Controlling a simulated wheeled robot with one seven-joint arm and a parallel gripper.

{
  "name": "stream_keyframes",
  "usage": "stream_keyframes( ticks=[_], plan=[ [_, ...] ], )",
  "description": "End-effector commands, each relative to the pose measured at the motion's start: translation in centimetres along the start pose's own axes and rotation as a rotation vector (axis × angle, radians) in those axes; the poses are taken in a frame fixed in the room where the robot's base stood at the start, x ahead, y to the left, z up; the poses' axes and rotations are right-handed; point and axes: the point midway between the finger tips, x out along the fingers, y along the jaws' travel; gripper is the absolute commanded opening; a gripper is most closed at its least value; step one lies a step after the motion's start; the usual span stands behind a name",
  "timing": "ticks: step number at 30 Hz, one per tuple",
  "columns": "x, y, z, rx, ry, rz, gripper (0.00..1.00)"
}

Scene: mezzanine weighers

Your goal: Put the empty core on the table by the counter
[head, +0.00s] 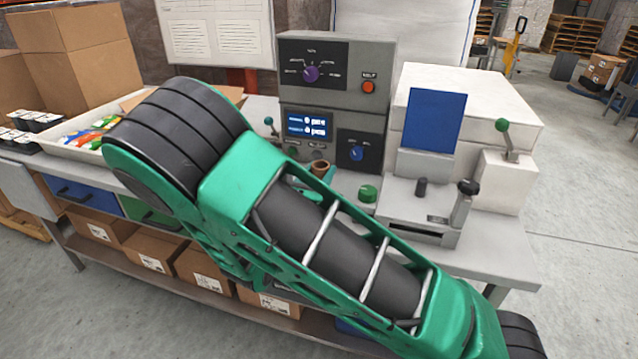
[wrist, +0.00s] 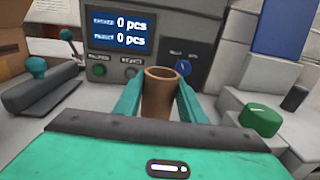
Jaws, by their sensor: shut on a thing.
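The empty core is a short brown cardboard tube (wrist: 160,95), upright and open at the top. In the wrist view it stands between the two green fingers of my gripper (wrist: 160,105), which are shut on it. In the head view the core (head: 320,168) shows small in front of the counter, partly hidden by my arm. The counter (head: 333,100) is a grey box with a display reading 0 pcs, a purple knob and a red button. The table (head: 515,262) is grey and bears the counter. I cannot tell whether the core's base touches the tabletop.
A green button (wrist: 262,118) sits right of my gripper, and a lever device (wrist: 45,85) stands left. A white machine with a blue panel (head: 434,120) stands right of the counter. A tray of colourful packets (head: 85,150) and cardboard boxes (head: 75,50) are at the left.

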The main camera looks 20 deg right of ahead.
Motion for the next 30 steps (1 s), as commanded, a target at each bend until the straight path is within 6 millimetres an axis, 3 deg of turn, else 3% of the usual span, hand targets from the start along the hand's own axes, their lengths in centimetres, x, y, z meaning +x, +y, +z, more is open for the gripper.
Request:
stream_keyframes(
  ticks=[7,20,21,22,30],
  plan=[
    [-0.1,0.1,-3.1,-0.004,0.0,0.002,0.16],
    [-0.1,0.2,-3.6,-0.001,0.0,0.003,0.16],
    [-0.2,0.2,-3.6,0.0,0.0,0.003,0.46],
    [-0.2,0.2,-3.6,0.0,0.0,0.003,0.53],
    [-0.2,0.2,-3.5,0.0,0.0,0.003,0.55]
  ],
)
